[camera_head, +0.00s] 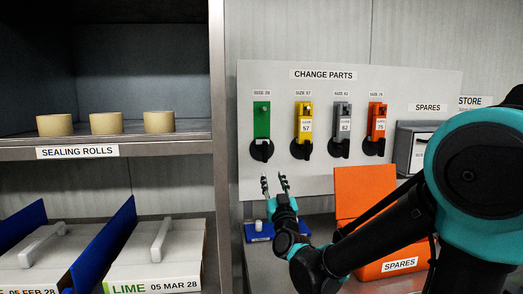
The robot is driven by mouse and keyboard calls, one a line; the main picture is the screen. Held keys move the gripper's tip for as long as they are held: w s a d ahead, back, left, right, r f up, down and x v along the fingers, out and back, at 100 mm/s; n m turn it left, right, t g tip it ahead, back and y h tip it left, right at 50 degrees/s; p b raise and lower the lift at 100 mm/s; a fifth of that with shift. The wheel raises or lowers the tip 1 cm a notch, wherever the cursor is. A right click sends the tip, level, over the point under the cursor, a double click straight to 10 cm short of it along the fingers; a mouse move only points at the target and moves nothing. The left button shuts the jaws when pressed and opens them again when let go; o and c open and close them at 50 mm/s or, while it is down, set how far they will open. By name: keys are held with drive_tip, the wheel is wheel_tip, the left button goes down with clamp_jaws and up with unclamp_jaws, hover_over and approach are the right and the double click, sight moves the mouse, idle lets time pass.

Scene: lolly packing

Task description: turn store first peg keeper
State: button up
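A grey board headed CHANGE PARTS (345,80) stands at the back. On its first peg from the left hangs a green part (262,120). A black round keeper (261,150) with a notched shape sits at that part's lower end. My gripper (275,182) points up in front of the board, below and slightly right of this keeper. Its two fingers are apart with nothing seen between them. It looks clear of the keeper, but the depth gap is hard to judge.
Yellow (305,120), grey (342,122) and orange (376,122) parts hang to the right, with similar black keepers. An orange SPARES box (364,190) stands open-lidded behind my arm. A blue tray (258,237) lies near my wrist. A shelf post (218,130) rises at left.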

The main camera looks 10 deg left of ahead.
sight(266, 152)
drive_tip(key=x, duration=1.7)
drive_tip(key=shift+f, duration=0.1)
drive_tip(key=shift+c, duration=0.5)
clamp_jaws()
